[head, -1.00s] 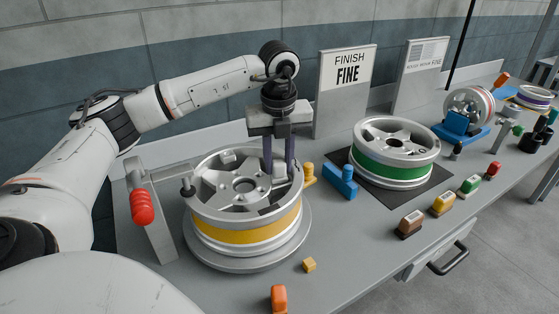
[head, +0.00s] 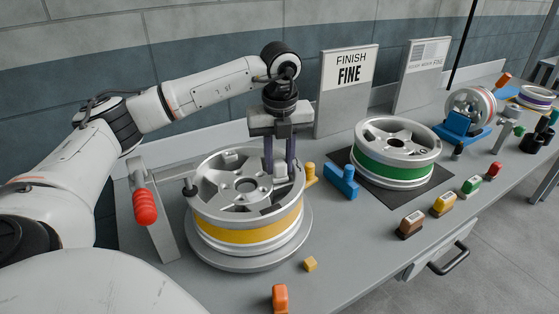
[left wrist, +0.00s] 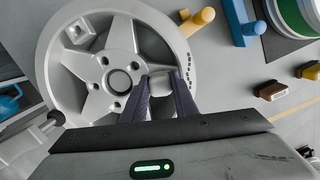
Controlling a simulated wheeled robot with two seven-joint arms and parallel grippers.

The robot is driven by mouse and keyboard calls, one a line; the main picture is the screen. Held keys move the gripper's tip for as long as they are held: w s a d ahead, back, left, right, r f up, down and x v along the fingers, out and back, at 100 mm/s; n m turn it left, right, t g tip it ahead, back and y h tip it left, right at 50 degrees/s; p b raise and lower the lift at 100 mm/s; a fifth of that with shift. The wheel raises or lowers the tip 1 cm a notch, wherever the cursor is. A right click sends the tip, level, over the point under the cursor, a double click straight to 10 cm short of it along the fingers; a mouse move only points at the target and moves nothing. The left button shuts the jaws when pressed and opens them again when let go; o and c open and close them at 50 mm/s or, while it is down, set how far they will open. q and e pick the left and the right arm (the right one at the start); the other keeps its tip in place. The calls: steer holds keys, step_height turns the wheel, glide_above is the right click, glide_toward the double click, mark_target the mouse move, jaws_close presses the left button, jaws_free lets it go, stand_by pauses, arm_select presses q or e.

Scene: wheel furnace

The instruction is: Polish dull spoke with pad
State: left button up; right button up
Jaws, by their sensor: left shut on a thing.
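A silver wheel with a yellow band (head: 250,235) lies flat on a round turntable (head: 290,252); its spokes also show in the left wrist view (left wrist: 88,105). My left gripper (head: 280,180) points straight down over the wheel's right side. In the left wrist view its fingers (left wrist: 162,90) are shut on a small pale grey block, probably the pad (left wrist: 162,80), at the right-hand spoke. I cannot tell whether the block touches the spoke. Another pale block (left wrist: 79,30) sits on the wheel near the rim. Which spoke is dull is unclear. My right gripper is not in view.
A red-handled lever (head: 145,207) stands at the wheel's left. A yellow peg (head: 311,172) and blue piece (head: 342,180) are at its right. A green-banded wheel (head: 398,172) lies beyond. Several coloured blocks, including a brown one (head: 411,224), line the front edge. A "FINISH FINE" sign (head: 348,85) stands behind.

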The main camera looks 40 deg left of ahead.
arm_select(q)
steer(key=shift+w+d, duration=0.25)
steer(key=shift+w, duration=0.05)
steer(key=shift+s+a, duration=0.15)
steer(key=shift+s, duration=0.1)
steer(key=shift+s+a, duration=0.15)
steer(key=shift+s, duration=0.05)
steer(key=shift+w+d, duration=0.3)
steer(key=shift+w, duration=0.15)
steer(key=shift+s+a, duration=0.1)
steer(key=shift+s, duration=0.05)
